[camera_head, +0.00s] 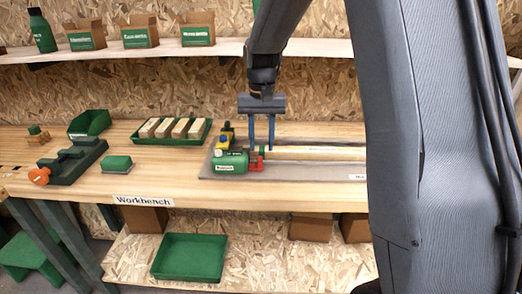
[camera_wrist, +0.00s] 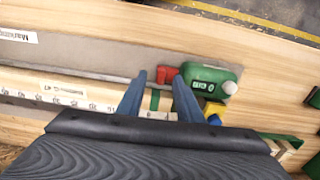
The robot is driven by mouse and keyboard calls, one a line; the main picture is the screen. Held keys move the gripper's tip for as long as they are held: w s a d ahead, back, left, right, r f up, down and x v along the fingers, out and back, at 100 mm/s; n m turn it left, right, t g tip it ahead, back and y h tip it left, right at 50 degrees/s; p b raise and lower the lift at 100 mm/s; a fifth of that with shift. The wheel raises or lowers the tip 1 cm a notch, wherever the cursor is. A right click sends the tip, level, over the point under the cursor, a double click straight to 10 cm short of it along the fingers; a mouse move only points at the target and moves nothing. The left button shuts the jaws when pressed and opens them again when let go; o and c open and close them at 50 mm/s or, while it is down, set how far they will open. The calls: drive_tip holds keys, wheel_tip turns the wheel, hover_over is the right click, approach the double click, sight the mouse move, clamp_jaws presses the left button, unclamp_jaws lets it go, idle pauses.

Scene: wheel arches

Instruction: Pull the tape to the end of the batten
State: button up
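A green tape measure case (camera_head: 231,162) lies at the left end of a grey board, with a red block (camera_head: 257,164) at its right side. In the wrist view the case (camera_wrist: 208,75) and the red block (camera_wrist: 167,75) lie just beyond my fingertips. The pale wooden batten (camera_head: 318,153) runs right from there; in the wrist view the batten (camera_wrist: 30,80) carries numbered marks. My gripper (camera_head: 261,148) points down over the batten's left end, fingers apart. In the wrist view a green band (camera_wrist: 155,100) shows between the fingers (camera_wrist: 160,90), with no contact visible.
A yellow and blue object (camera_head: 222,143) stands behind the case. A green tray of wooden blocks (camera_head: 141,139), a green bin (camera_head: 90,122) and a green clamp-like tool with an orange knob (camera_head: 68,160) lie left. Boxes stand on the shelf above. My arm hides the bench's right side.

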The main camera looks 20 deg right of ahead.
sight(260, 158)
drive_tip(key=shift+w+r, duration=0.35)
drive_tip(key=shift+w, duration=0.35)
drive_tip(key=shift+w+f, duration=0.1)
drive_tip(key=shift+w, duration=0.1)
wheel_tip(260, 158, down, 8)
drive_tip(key=shift+r+p, duration=0.25)
drive_tip(key=shift+p, duration=0.8)
drive_tip(key=shift+c, duration=0.2)
clamp_jaws()
